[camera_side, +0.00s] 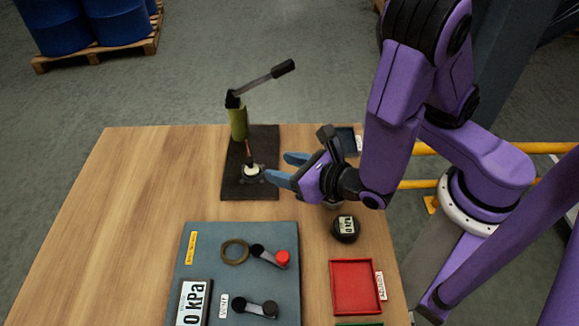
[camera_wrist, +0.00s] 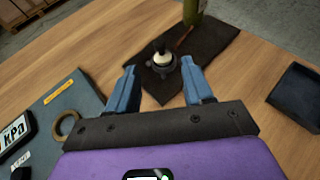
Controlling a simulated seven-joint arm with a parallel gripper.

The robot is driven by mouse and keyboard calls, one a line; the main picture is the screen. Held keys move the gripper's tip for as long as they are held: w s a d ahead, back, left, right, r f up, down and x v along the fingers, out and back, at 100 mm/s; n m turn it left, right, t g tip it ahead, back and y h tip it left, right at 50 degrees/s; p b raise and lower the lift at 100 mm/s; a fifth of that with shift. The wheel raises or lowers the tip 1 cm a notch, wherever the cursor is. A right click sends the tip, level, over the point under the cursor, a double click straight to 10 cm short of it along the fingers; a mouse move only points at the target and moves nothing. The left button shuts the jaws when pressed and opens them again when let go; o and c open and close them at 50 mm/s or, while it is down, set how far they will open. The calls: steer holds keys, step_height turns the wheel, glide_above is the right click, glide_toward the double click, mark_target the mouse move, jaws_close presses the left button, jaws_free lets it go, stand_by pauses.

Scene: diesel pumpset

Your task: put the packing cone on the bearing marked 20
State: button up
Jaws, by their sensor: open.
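A small whitish piece with a dark top (camera_side: 251,170) sits in a dark, lugged housing (camera_side: 241,178) on the black mat. They also show in the wrist view, the whitish piece (camera_wrist: 162,59) above the housing (camera_wrist: 163,73). I cannot tell whether the piece is the packing cone or the housing a bearing; no mark 20 is readable. My gripper (camera_side: 279,168) is open and empty, just right of the housing in the side view. In the wrist view its blue fingers (camera_wrist: 158,66) appear either side of the housing, which lies beyond them.
A green hand pump (camera_side: 238,122) with a raised lever stands at the mat's back. A blue-grey panel (camera_side: 208,240) carries a brass ring (camera_side: 235,251), levers and a kPa display. A round gauge (camera_side: 345,228) and red tray (camera_side: 355,287) are at right. The table's left is clear.

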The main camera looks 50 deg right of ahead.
steer(key=shift+s+r, duration=0.2)
steer(key=shift+s, duration=0.2)
steer(key=s+d+r+m+g+h, duration=0.2)
steer(key=d+r+m+g+h, duration=0.15)
steer(key=d+m, duration=0.35)
steer(key=s+d+r+m+g+h, duration=0.1)
steer(key=d+r+m+g+h, duration=0.2)
steer(key=d+m, duration=0.5)
steer(key=s+r+m+g+y, duration=0.3)
steer(key=s+m+g+y, duration=0.2)
steer(key=s+m+g, duration=0.2)
steer(key=s+m, duration=0.2)
steer(key=s, duration=0.2)
steer(key=shift+s+a+r+m, duration=0.25)
steer(key=shift+s+a+m, duration=0.05)
steer(key=shift+s+m, duration=0.1)
